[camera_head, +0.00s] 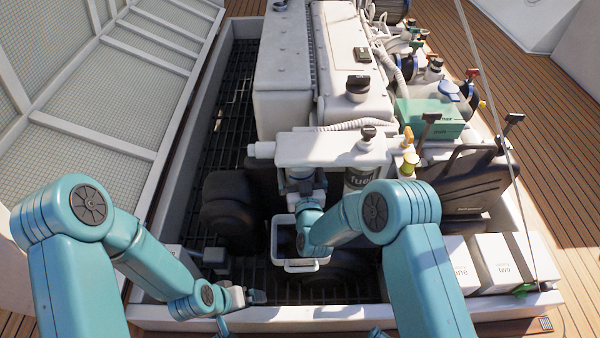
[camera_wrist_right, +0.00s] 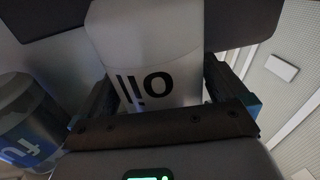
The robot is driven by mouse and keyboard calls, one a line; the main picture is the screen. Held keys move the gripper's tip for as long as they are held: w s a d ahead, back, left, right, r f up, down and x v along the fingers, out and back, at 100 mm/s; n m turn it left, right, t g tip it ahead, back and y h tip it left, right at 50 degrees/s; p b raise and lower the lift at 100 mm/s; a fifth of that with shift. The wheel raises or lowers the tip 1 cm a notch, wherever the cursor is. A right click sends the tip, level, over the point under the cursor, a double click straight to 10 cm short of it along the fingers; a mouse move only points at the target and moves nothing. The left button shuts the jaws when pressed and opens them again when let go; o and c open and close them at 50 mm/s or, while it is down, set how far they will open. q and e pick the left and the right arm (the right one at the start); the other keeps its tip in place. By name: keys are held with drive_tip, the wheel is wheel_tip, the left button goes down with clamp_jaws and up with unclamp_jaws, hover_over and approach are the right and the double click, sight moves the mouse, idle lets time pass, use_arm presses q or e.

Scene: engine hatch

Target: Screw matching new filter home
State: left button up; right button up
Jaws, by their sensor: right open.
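A white oil filter (camera_wrist_right: 152,55), its "oil" label upside down, stands between the fingers of my right gripper (camera_wrist_right: 160,88) in the right wrist view. The fingers are open, one on each side of it. In the head view my right gripper (camera_head: 303,192) is under the white filter housing (camera_head: 320,150), and the arm hides most of the oil filter. Whether the filter is seated cannot be told. A fuel filter (camera_head: 358,180) hangs beside it; it also shows in the wrist view (camera_wrist_right: 28,118). My left gripper (camera_head: 240,298) is low at the front left, its jaws unclear.
A white drip tray (camera_head: 300,266) is below the housing. White boxes (camera_head: 492,262) stand at the front right. A dark jug (camera_head: 465,185) and a green box (camera_head: 430,118) lie right of the engine. The hatch's front rim (camera_head: 280,315) runs across the near side.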

drive_tip(key=m+h, duration=0.3)
drive_tip(key=h, duration=0.1)
drive_tip(key=shift+a+h, duration=0.15)
drive_tip(key=shift+h, duration=0.25)
drive_tip(key=shift+m+h, duration=0.5)
drive_tip(key=shift+h, duration=0.3)
drive_tip(key=c, duration=1.1)
drive_tip(key=shift+d+n+y, duration=0.25)
drive_tip(key=shift+n+y, duration=0.45)
drive_tip(key=shift+y, duration=0.4)
drive_tip(key=shift+a+n+y, duration=0.15)
drive_tip(key=shift+n+y, duration=0.55)
drive_tip(key=shift+y, duration=0.4)
drive_tip(key=shift+n+y, duration=0.5)
drive_tip(key=shift+y, duration=0.3)
drive_tip(key=shift+n+y, duration=0.9)
drive_tip(key=shift+y, duration=0.5)
